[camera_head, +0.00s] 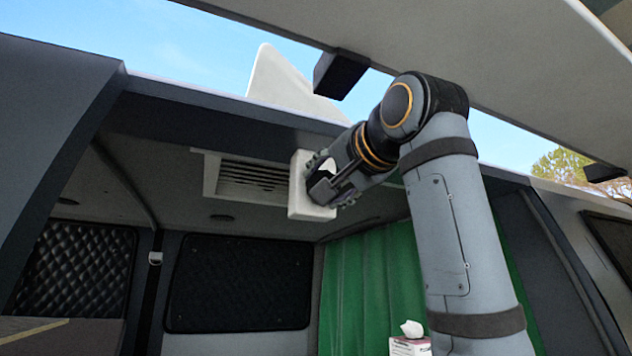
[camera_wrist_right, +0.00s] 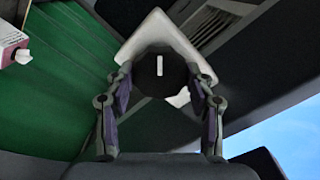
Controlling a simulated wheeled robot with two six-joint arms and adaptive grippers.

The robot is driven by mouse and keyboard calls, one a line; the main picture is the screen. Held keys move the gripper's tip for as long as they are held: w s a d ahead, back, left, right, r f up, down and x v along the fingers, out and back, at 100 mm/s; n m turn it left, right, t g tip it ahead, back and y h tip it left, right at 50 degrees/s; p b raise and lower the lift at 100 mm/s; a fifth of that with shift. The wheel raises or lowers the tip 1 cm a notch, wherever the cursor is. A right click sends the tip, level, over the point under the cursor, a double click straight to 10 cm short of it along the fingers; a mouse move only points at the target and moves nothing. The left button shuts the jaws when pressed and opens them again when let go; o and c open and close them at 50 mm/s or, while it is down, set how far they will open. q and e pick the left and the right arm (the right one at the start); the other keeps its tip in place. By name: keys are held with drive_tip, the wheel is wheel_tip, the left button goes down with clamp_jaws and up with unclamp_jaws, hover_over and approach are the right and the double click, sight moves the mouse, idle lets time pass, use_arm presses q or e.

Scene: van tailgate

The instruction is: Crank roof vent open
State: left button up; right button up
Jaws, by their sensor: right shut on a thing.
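My right gripper (camera_head: 325,187) reaches up under the roof edge to a white housing (camera_head: 299,186) beside the slatted roof vent (camera_head: 254,180). In the right wrist view, a round black crank knob (camera_wrist_right: 160,70) with a white line on its face sits on the white housing (camera_wrist_right: 166,32). The fingers of the right gripper (camera_wrist_right: 160,92) are shut on the knob, one on each side. The white line runs up and down in that view. A white vent lid (camera_head: 282,80) stands tilted up above the roof. My left gripper is not in view.
The raised tailgate (camera_head: 470,65) spans the top right, close above my right arm. The van's roof edge (camera_head: 220,118) runs behind the wrist. A green curtain (camera_head: 370,285) hangs inside, and a tissue box (camera_head: 410,346) is below it.

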drive_tip(key=m, duration=0.3)
drive_tip(key=shift+s+r+m, duration=0.1)
drive_tip(key=shift+r+m, duration=0.05)
drive_tip(key=shift+m, duration=2.05)
drive_tip(key=o, duration=0.9)
drive_tip(key=shift+c, duration=0.2)
drive_tip(key=o, duration=0.3)
drive_tip(key=shift+a, duration=0.2)
drive_tip(key=shift+s, duration=0.1)
drive_tip(key=shift+d, duration=0.1)
